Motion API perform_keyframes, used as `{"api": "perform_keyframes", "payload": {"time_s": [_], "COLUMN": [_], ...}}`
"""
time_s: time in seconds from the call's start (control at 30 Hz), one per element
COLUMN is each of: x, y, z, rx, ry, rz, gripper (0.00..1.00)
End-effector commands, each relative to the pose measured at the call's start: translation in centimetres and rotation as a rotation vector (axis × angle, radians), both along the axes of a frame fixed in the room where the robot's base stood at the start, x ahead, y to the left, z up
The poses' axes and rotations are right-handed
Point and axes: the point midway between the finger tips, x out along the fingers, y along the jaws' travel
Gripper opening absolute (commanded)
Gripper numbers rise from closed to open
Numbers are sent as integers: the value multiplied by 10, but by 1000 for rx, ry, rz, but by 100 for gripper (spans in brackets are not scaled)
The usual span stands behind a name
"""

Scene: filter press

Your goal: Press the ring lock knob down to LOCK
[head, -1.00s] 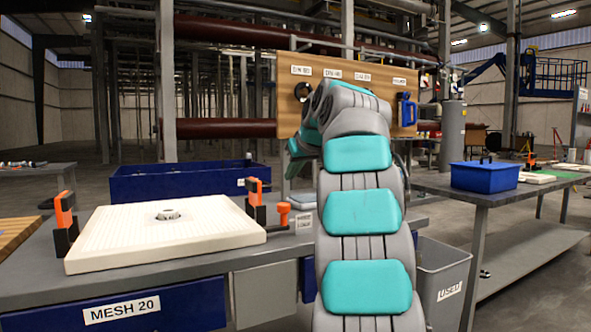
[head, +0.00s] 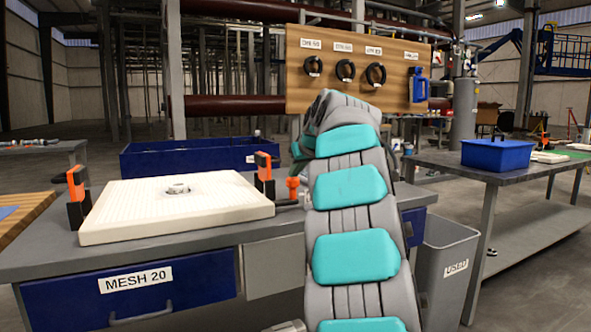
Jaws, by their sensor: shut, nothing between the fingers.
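An orange knob (head: 292,188), which looks like the ring lock knob, stands upright at the right end of the workbench. It is just left of my arm, and no readable LOCK marking shows beside it. A white ribbed filter plate (head: 125,215) with a metal ring fitting (head: 178,189) at its centre lies on the bench left of the knob. My teal and grey arm rises in front and bends away behind its upper links. My gripper is hidden behind the arm, so its distance from the knob cannot be seen.
Orange and black clamps (head: 77,196) (head: 264,177) flank the plate. A blue bin (head: 185,158) stands behind it. A wooden board (head: 440,75) with black rings hangs behind. A grey USED bin (head: 450,270) and a side table (head: 510,178) are at right.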

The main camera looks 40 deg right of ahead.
Motion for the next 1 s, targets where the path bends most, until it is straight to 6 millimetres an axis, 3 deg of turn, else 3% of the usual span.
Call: {"api": "perform_keyframes", "payload": {"time_s": [0.27, 0.53, 1.0], "x": [0, 1, 0], "y": [0, 1, 2], "z": [-4, -28, -23], "rx": [1, 4, 4], "ry": [0, 1, 6], "rz": [0, 2, 1], "gripper": [0, 0, 0]}}
